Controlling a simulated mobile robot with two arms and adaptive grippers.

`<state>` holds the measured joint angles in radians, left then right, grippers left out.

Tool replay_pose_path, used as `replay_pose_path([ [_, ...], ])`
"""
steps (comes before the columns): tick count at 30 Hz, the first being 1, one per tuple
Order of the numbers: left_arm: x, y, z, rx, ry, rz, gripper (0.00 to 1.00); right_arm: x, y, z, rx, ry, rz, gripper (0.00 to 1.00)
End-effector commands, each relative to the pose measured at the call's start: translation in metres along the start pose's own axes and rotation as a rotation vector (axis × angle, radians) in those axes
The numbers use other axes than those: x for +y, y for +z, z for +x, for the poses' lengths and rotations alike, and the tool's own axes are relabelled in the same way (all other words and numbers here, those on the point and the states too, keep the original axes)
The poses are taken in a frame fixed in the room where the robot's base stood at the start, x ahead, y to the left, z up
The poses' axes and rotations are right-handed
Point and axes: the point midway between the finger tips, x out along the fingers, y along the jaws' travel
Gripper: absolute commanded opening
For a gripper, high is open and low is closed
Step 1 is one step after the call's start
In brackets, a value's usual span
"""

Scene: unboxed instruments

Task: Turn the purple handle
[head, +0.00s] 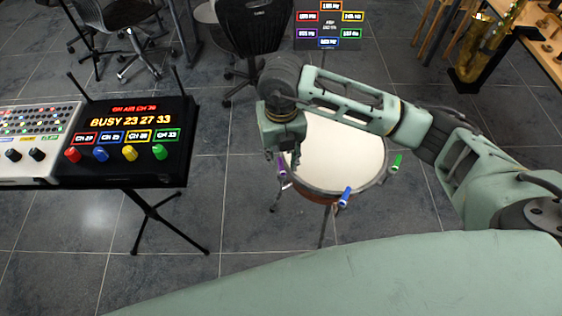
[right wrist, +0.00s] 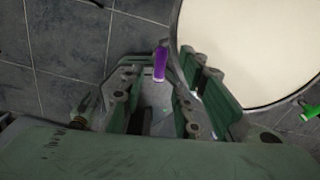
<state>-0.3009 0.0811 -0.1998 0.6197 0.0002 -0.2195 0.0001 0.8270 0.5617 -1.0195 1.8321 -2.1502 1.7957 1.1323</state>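The purple handle (head: 282,166) sticks out from the left side of the rim of a drum (head: 335,145). My right gripper (head: 281,155) reaches down at the drum's left edge, just above and beside this handle. In the right wrist view, the purple handle (right wrist: 159,64) shows between the two spread fingers of the right gripper (right wrist: 155,72), near their tips. The fingers are apart, and I see no clear contact with the handle. My left gripper is not in view.
The drum also has a blue handle (head: 345,196) and a green handle (head: 397,162). A black panel with coloured knobs (head: 130,140) and a mixer (head: 38,140) stand at left. A colour-boxed display (head: 328,25) and a saxophone (head: 485,45) are behind. Floor between panel and drum is clear.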

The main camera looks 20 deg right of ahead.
Motion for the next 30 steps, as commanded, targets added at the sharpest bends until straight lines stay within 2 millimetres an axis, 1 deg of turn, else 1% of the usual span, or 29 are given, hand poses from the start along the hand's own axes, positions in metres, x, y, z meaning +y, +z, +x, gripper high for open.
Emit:
replay_pose_path([
  [1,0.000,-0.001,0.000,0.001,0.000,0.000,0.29,0.000,0.002,-0.013,-0.005,0.002,0.000,0.29],
  [3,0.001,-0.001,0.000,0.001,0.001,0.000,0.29,0.000,0.001,-0.027,-0.005,0.001,-0.001,0.29],
  [6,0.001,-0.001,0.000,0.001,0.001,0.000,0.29,0.000,0.001,-0.045,-0.004,0.001,-0.001,0.29],
  [10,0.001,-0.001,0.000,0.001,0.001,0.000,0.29,0.000,0.001,-0.060,-0.002,0.001,0.000,0.29],
  [15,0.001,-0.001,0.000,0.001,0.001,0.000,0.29,0.000,0.000,-0.068,0.000,0.000,0.000,0.29],
  [30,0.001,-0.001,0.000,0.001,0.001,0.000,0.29,0.000,0.000,-0.068,0.000,0.001,0.000,0.29],
])
